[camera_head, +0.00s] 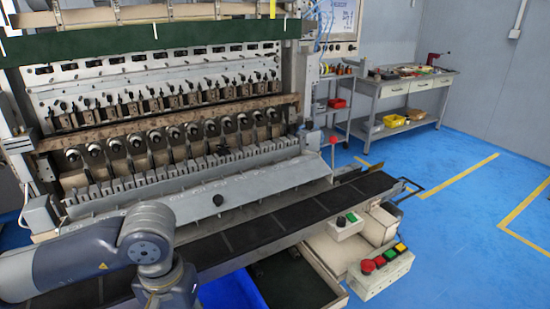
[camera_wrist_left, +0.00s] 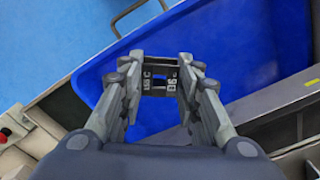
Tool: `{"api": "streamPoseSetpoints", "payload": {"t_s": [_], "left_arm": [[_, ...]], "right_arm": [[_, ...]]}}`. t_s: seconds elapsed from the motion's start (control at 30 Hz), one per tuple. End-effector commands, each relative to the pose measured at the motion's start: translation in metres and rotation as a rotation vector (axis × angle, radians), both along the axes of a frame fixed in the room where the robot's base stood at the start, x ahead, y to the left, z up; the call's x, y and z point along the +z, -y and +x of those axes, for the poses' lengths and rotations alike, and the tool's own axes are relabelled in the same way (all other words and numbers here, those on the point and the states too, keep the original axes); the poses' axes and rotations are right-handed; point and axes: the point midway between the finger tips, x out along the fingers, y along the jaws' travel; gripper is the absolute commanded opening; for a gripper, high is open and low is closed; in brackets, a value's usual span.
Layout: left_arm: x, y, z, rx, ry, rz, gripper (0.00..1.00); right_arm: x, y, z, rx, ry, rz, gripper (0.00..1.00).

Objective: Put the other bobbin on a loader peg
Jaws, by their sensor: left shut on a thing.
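In the left wrist view my left gripper (camera_wrist_left: 160,82) is shut on a small dark bobbin (camera_wrist_left: 160,70) with white lettering on its sides. The bobbin is between the fingertips, above the blue bin (camera_wrist_left: 240,45). In the head view my left arm comes in at the lower left, and the gripper and bobbin are out of sight below the picture edge. The coil winder (camera_head: 170,110) fills the left and middle, with a row of round spindles across it. I cannot tell which parts are the loader pegs. My right gripper is in neither view.
The blue bin (camera_head: 232,291) stands at the bottom beside a dark tray (camera_head: 290,280). A long dark belt (camera_head: 290,218) runs along the machine's front. A button box (camera_head: 380,272) is at the lower right. A shelf and workbench (camera_head: 410,85) stand behind. Blue floor is free at right.

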Motion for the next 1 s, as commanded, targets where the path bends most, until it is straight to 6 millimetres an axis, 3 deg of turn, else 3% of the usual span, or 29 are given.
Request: {"api": "streamPoseSetpoints", "payload": {"t_s": [0.23,0.37,1.0], "left_arm": [[0.0,0.0,0.001,0.01,0.0,0.0,0.21],[-0.002,0.003,0.006,0.111,0.001,-0.002,0.21],[-0.02,0.035,0.053,1.275,0.002,-0.01,0.21]], "right_arm": [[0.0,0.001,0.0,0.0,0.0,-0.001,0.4],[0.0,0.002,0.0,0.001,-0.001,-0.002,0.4],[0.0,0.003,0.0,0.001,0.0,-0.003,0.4]]}}
